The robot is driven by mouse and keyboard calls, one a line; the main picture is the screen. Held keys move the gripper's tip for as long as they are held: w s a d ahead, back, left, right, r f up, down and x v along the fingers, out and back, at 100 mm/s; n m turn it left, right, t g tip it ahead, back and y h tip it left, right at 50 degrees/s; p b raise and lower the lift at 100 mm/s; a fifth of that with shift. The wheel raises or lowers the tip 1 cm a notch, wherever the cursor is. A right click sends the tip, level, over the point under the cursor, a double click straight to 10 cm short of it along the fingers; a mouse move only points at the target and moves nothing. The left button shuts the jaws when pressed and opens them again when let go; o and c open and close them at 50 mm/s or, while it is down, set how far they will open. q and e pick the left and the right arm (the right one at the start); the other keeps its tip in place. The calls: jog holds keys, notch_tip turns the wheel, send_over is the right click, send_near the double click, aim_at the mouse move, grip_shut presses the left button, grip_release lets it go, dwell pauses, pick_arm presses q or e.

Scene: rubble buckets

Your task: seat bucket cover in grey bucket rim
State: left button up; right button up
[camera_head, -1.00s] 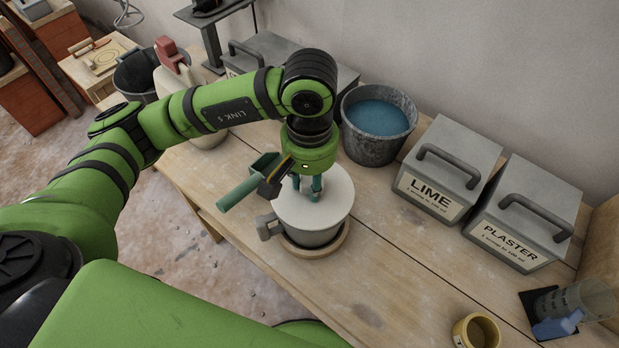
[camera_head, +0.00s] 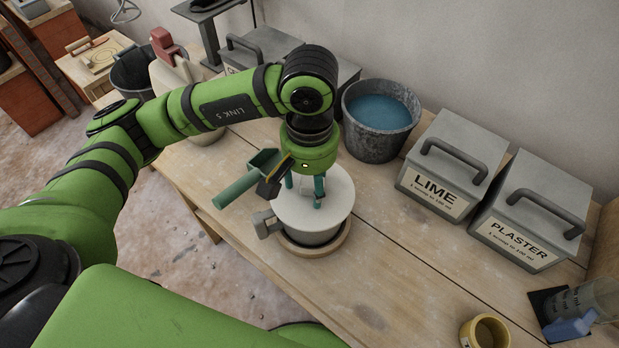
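The white round bucket cover (camera_head: 335,200) lies roughly level on top of the small grey bucket (camera_head: 312,237). It covers the opening; whether its edge sits fully inside the rim is too fine to tell. The bucket stands upright in a round wooden ring (camera_head: 342,247) on the bench, with its handle (camera_head: 265,222) toward the left. My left gripper (camera_head: 304,196) points down over the cover, its two teal fingers spread apart. Its fingertips are at or just above the cover; contact cannot be told. My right gripper is out of view.
A green scoop (camera_head: 237,185) shows just left of the gripper, close to it. A bucket of blue water (camera_head: 380,118) stands behind right. LIME (camera_head: 450,165) and PLASTER (camera_head: 530,212) boxes stand right. A yellow cup (camera_head: 485,332) is at front right. Bench in front is clear.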

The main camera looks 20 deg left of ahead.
pick_arm(q)
notch_tip(320, 180, up, 12)
dwell(0.7)
